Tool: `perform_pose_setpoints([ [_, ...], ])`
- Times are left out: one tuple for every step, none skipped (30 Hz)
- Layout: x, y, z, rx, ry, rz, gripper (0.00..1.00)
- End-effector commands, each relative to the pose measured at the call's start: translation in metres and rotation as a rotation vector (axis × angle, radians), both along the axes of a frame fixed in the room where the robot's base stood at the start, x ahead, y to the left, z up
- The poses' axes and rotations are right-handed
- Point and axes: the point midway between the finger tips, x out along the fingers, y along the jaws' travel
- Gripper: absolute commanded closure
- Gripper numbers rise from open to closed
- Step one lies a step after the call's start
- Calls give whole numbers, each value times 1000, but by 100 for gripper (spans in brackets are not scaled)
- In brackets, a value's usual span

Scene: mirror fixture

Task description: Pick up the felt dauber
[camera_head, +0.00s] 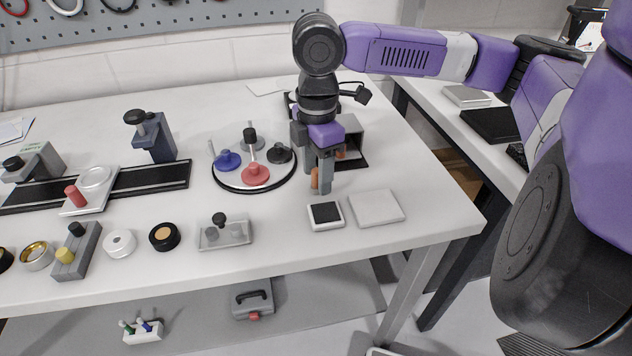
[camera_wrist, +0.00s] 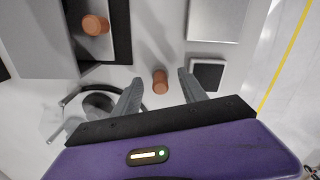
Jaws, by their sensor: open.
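A short orange-brown cylinder, which looks like the felt dauber (camera_head: 315,178), stands on the white table by my fingers in the head view. In the wrist view the dauber (camera_wrist: 160,81) shows between the two finger tips, with a gap on each side. My gripper (camera_head: 320,182) points down, open and empty, low over the table. A second, similar brown cylinder (camera_wrist: 95,25) is at a grey box (camera_wrist: 40,40) in the wrist view. It also shows partly behind my fingers in the head view (camera_head: 340,154). My fingers hide part of the first cylinder in the head view.
A black pad in a white case (camera_head: 325,215) and a flat pale plate (camera_head: 377,208) lie in front of my gripper. A round tray (camera_head: 223,183) with several coloured knobbed pieces stands to the left. A clear fixture (camera_head: 226,234) stands front left. The table's right corner is clear.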

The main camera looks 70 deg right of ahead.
Motion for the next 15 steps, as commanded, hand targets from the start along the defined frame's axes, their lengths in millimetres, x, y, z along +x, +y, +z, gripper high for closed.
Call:
perform_pose_setpoints([
  [0, 0, -5, 1, 1, 0, 50],
  [0, 0, -7, 0, 0, 0, 50],
  [0, 0, -9, 0, -1, 0, 50],
  [0, 0, -10, 0, -1, 0, 50],
  [0, 0, -10, 0, -1, 0, 50],
  [0, 0, -10, -1, -2, 0, 50],
  [0, 0, -10, -1, -2, 0, 50],
  [0, 0, -10, 0, -1, 0, 50],
  [0, 0, -10, 0, -1, 0, 50],
  [0, 0, -10, 0, -1, 0, 50],
  [0, 0, -10, 0, -1, 0, 54],
  [0, 0, -10, 0, -1, 0, 62],
  [0, 0, -10, 0, -1, 0, 68],
  [0, 0, -10, 0, -1, 0, 74],
  [0, 0, -10, 0, -1, 0, 81],
])
